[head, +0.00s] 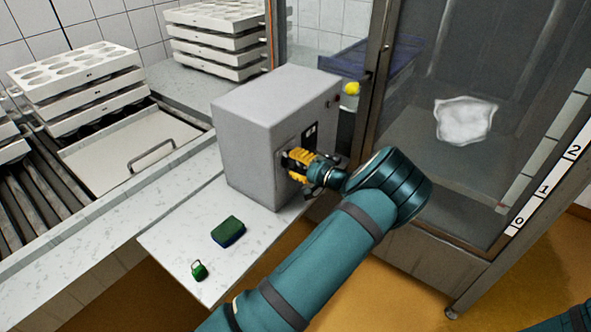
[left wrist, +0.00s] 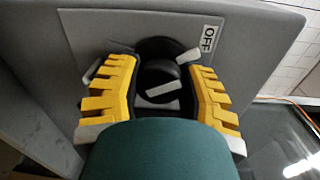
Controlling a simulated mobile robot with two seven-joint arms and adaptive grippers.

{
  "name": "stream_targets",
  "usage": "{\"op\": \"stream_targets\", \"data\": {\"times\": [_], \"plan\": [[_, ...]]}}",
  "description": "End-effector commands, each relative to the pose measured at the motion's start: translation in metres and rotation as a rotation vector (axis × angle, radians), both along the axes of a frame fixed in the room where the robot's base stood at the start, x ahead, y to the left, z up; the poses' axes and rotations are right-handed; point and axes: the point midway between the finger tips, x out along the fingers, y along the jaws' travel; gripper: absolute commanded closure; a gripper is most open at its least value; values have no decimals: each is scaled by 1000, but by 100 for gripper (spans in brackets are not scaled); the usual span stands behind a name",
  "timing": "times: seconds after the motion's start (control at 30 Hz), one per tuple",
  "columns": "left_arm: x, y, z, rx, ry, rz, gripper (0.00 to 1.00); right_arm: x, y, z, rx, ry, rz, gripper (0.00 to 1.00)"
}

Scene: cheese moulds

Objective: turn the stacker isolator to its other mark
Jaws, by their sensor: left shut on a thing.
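The stacker isolator is a round black knob (left wrist: 160,76) with a white bar across it, on the front of a grey cabinet (head: 242,140). In the left wrist view an OFF label (left wrist: 208,39) sits at its upper right, and the white bar lies tilted, rising slightly to the right. My left gripper (head: 295,160) is at the cabinet's front face, its yellow fingers on both sides of the knob and shut on it, also in the left wrist view (left wrist: 158,95). In the head view the gripper hides most of the knob. My right gripper is out of view.
A green padlock (head: 199,271) and a dark green block (head: 228,231) lie on the worktop (head: 175,245). Stacked white moulds (head: 80,80) stand at the left, by a conveyor. A glazed enclosure (head: 400,170) stands right of the cabinet, close to my left arm.

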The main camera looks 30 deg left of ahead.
Motion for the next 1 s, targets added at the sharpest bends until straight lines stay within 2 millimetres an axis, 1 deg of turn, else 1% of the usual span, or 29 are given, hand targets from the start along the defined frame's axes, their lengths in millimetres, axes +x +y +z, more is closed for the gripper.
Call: {"op": "stream_targets", "data": {"times": [0.03,0.1,0.4,0.63,1.0], "plan": [[-1,1,-3,-1,-38,2,95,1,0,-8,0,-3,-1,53],[-1,1,-3,-6,-86,4,95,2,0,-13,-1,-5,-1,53],[-1,1,-2,-17,-229,5,95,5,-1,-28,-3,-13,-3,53],[-1,1,-1,-22,-270,5,95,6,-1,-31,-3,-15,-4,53],[-2,1,-1,-22,-274,5,96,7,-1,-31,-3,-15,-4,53]]}}
